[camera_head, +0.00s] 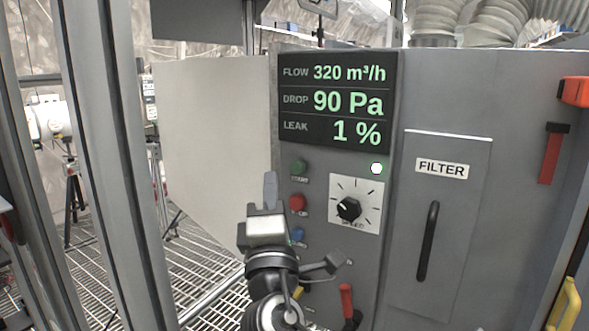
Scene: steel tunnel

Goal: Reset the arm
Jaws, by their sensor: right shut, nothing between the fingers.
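My right gripper (269,190) shows at lower centre, pointing up, with its fingers together and nothing between them. It is in front of the left edge of a grey control panel, left of the red button (298,203). A green button (299,168) sits above the red one and a blue button (297,235) below it, partly beside the gripper. Whether the gripper touches the panel I cannot tell. My left gripper is not in view.
The display (338,103) reads flow 320, drop 90 Pa, leak 1 %. A speed knob (349,209) and a lit white lamp (376,168) are right of the buttons. A filter door (462,230) has a black handle. A red-handled lever (346,299) sits low. Grating floor lies left.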

